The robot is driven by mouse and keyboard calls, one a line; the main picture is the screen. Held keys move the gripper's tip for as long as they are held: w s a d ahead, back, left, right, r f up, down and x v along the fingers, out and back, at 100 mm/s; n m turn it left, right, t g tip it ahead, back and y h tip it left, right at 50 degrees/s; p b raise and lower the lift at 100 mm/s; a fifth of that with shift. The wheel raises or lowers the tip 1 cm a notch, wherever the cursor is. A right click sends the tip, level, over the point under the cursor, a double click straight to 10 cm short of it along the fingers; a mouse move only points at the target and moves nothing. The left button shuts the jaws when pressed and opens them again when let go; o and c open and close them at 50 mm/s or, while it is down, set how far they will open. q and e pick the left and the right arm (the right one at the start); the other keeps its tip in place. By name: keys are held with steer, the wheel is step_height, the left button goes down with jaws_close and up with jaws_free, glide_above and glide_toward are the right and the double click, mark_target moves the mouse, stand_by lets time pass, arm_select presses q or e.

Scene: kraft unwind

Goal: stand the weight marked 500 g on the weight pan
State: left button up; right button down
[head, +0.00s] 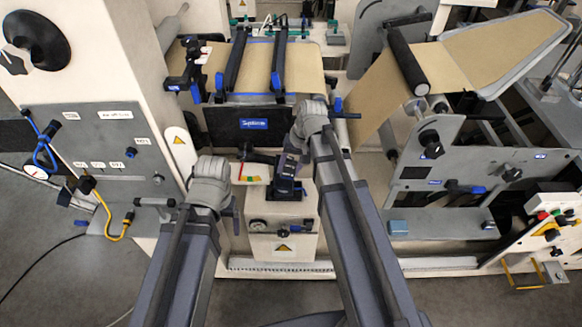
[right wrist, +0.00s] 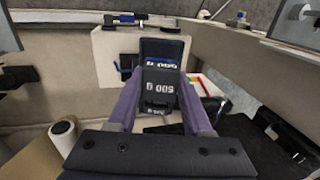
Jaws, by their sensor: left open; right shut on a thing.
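The dark weight (right wrist: 158,90) shows white "500 g" lettering, upside down in the right wrist view. My right gripper (right wrist: 158,98) is shut on it, one finger on each side. In the head view my right gripper (head: 290,165) hangs at the small cream stand at the machine's middle. Just beyond the held weight is a dark block (right wrist: 161,50) with a blue strip and small white marking, which I cannot read surely. The pan cannot be told apart from these dark parts, nor whether the weight touches it. My left gripper (head: 237,207) is open and empty, left of the stand.
A coloured scale plate (head: 256,173) with a red pointer sits just left of the right gripper. The cream stand (head: 282,225) carries a gauge and a warning label. A blue-labelled black panel (head: 247,125) is behind. A yellow hose (head: 105,215) hangs at left.

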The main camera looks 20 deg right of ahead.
steer(key=shift+b+x, duration=1.15)
steer(key=shift+x, duration=0.3)
steer(key=shift+c, duration=1.2)
jaws_free()
steer(key=shift+r, duration=0.2)
steer(key=p+v, duration=0.7)
steer(key=shift+d+r+p, duration=0.15)
steer(key=shift+r+p, duration=0.1)
steer(key=shift+p, duration=0.1)
steer(key=shift+f, duration=0.2)
steer(key=b+x, duration=0.7)
steer(key=shift+f+b, duration=0.3)
steer(key=shift+b, duration=0.1)
steer(key=shift+r, duration=0.3)
